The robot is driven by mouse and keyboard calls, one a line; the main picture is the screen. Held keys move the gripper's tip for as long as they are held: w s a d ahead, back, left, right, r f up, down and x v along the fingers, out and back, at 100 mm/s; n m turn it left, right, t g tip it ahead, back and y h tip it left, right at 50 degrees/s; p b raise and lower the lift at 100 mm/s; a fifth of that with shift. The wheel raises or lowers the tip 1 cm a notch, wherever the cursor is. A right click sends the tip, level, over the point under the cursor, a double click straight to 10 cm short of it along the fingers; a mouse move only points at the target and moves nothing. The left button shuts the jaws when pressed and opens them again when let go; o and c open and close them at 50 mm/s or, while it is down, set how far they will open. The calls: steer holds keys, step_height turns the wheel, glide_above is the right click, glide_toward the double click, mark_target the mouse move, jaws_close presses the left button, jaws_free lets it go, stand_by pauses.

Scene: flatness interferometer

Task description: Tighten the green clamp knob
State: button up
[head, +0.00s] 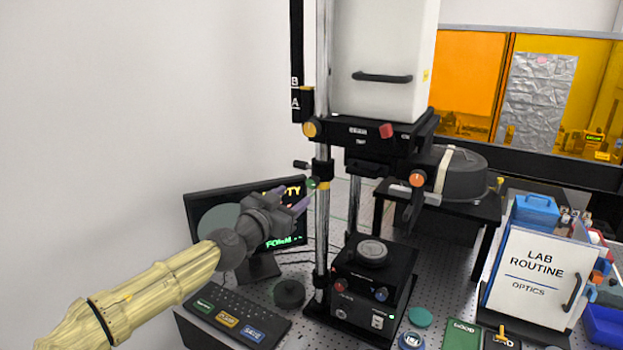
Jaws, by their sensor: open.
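The green clamp knob (312,184) is a small green piece on the black collar around the left vertical post (323,225), just above a yellow band. My gripper (303,199) reaches in from the lower left, with its fingertips close to the knob. The fingers are open and point toward the post. I cannot tell whether a fingertip touches the knob.
A monitor (198,207) stands behind my gripper and a keyboard (235,315) lies below it. A yellow knob (311,129), a red knob (386,131) and an orange knob (417,178) sit on the stage. A black lever (301,165) sticks out above the green knob.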

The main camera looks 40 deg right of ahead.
mark_target(310, 184)
steer(key=p+x, duration=0.3)
steer(key=x, duration=0.4)
steer(key=shift+d+r, duration=0.15)
steer(key=shift+w+d, duration=0.2)
steer(key=shift+d, duration=0.25)
